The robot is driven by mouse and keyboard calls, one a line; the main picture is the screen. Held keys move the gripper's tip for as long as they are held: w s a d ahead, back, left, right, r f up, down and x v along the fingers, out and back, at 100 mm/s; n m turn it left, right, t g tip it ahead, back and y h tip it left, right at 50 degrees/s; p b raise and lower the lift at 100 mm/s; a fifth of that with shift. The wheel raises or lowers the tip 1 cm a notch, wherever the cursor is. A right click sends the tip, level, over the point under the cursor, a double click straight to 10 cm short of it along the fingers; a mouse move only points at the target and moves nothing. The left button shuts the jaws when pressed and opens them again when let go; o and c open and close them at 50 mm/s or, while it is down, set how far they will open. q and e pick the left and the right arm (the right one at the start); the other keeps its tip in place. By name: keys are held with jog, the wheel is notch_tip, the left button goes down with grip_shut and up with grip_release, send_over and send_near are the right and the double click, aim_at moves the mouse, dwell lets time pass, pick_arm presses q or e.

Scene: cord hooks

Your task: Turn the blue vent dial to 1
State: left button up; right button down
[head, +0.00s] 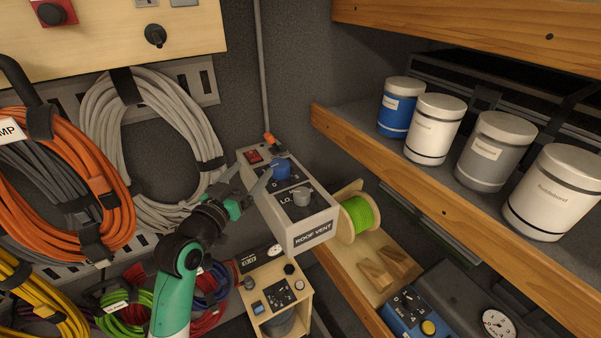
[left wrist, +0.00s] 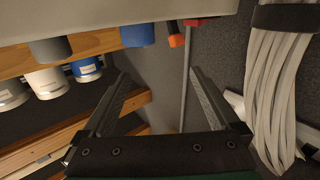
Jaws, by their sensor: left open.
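The blue vent dial (head: 281,168) sits on the top face of the grey roof vent box (head: 312,233), at its back part. Its pointer and the numbers around it are too small to read. My left gripper (head: 254,178) is open and empty, just left of the blue dial, with its fingers pointing toward the box. In the left wrist view the blue dial (left wrist: 137,35) shows beyond the fingertips of my gripper (left wrist: 158,74), toward the upper left, and apart from them. My right gripper is not in view.
Coiled grey cord (head: 150,120) hangs close to the left. A green spool (head: 358,214) stands right of the box.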

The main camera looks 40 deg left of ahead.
aim_at(275, 172)
pick_arm(q)
jog(key=s+d+f, duration=0.2)
jog(key=d+f, duration=0.2)
jog(key=shift+m, duration=0.4)
jog(key=x, duration=1.2)
jog(key=shift+w+r, duration=0.1)
jog(key=shift+r, duration=0.1)
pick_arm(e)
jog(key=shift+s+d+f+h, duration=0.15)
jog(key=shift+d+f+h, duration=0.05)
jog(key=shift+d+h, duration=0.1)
